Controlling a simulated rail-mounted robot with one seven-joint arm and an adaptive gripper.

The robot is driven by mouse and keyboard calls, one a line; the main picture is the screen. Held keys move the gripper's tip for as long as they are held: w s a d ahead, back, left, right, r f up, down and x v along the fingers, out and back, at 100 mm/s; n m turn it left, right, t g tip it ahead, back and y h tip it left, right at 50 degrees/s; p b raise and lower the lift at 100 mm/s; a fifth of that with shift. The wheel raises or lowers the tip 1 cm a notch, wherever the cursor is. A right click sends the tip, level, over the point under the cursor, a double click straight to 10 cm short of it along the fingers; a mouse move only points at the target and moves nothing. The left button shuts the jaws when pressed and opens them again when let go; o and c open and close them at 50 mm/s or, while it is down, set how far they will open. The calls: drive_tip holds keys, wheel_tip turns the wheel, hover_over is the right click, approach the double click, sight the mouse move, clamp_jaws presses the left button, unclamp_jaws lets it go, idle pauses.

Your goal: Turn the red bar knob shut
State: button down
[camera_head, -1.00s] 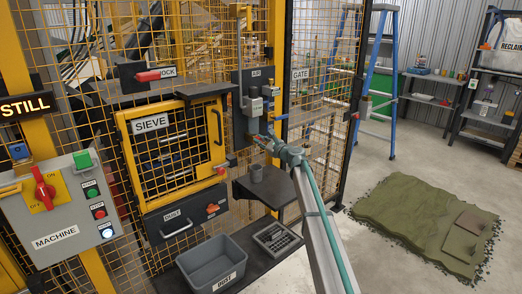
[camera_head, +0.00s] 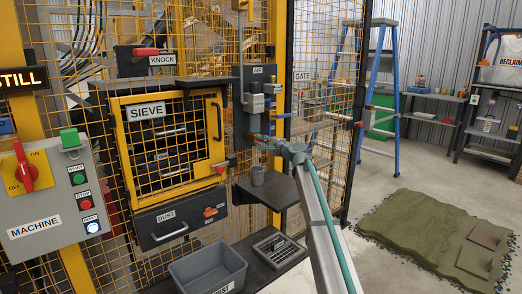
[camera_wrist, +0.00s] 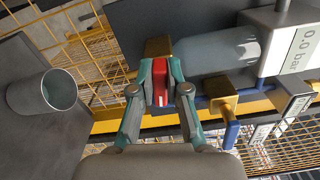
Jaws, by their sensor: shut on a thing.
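The red bar knob (camera_wrist: 160,82) shows in the wrist view between the fingertips of my gripper (camera_wrist: 160,88), which is shut on it. The knob sits beside a grey cylinder and a brass fitting, under a display (camera_wrist: 299,48) reading 0.0 bar. In the head view my gripper (camera_head: 262,141) is at the lower part of the AIR unit (camera_head: 257,103), mounted on a dark panel. The fingers mostly hide the knob there.
A grey bin (camera_head: 208,268) stands below.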

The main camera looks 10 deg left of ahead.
drive_tip(key=shift+f+n+b, duration=0.15)
drive_tip(key=shift+n+b, duration=0.85)
drive_tip(key=shift+b, duration=0.1)
drive_tip(key=c, duration=1.2)
unclamp_jaws()
drive_tip(key=shift+o, duration=0.2)
drive_tip(key=v, duration=1.2)
drive_tip(key=shift+s, duration=0.1)
